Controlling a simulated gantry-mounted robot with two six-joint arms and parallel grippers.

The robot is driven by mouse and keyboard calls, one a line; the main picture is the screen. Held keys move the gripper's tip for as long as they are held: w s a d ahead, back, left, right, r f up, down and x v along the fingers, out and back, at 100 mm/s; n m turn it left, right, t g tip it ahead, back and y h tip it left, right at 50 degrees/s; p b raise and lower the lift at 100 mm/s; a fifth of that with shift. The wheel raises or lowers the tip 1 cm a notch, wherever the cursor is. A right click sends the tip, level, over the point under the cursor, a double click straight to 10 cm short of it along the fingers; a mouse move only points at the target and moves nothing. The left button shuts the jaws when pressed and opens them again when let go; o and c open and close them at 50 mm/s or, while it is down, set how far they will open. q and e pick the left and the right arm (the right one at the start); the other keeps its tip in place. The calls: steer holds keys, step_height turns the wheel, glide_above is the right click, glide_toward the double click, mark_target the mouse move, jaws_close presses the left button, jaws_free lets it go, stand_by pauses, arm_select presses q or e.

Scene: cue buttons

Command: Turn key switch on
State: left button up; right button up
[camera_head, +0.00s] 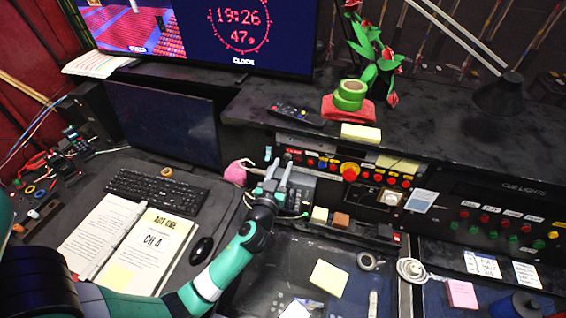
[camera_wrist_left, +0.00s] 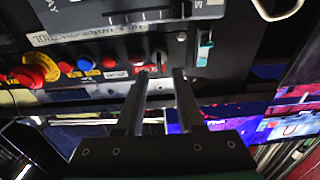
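The key switch (camera_wrist_left: 158,59) looks like a small metal piece on the dark control panel, just ahead of my left fingertips in the left wrist view. In the head view it is hard to make out among the panel controls. My left gripper (camera_head: 278,168) reaches up to the panel's left end. In the left wrist view its two fingers (camera_wrist_left: 160,75) are apart, one on each side of the switch's line, with nothing clearly held. I cannot tell whether they touch the panel. My right gripper is not in view.
Close beside the switch are red buttons (camera_wrist_left: 109,62), a blue button (camera_wrist_left: 85,65) and a teal tag or key (camera_wrist_left: 204,48). A large red knob (camera_head: 350,172) sits further right. A pink object (camera_head: 236,173) lies left of the gripper. A keyboard (camera_head: 157,191) and monitor (camera_head: 165,122) stand left.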

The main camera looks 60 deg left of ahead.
arm_select(q)
steer(key=shift+w+a, duration=0.45)
steer(key=shift+a, duration=0.05)
jaws_close()
steer(key=shift+m, duration=0.4)
steer(key=m+p, duration=0.1)
steer(key=m, duration=0.3)
steer(key=shift+d+t+h, duration=0.1)
steer(key=shift+t+h, duration=0.2)
steer(key=shift+h, duration=0.1)
steer(key=m+p, duration=0.2)
steer(key=m, duration=0.2)
steer(key=shift+w+h, duration=0.1)
steer(key=shift+h, duration=0.2)
steer(key=m+h+p, duration=0.1)
steer(key=m+p, duration=0.3)
steer(key=m, duration=0.2)
steer(key=shift+w+d, duration=0.1)
steer(key=shift+d, duration=0.05)
steer(key=shift+f+m+p, duration=0.15)
steer(key=shift+m+p, duration=0.55)
steer(key=shift+m, duration=0.45)
steer(key=shift+f+m+p, duration=0.15)
steer(key=shift+m+p, duration=0.5)
steer(key=shift+m, duration=0.5)
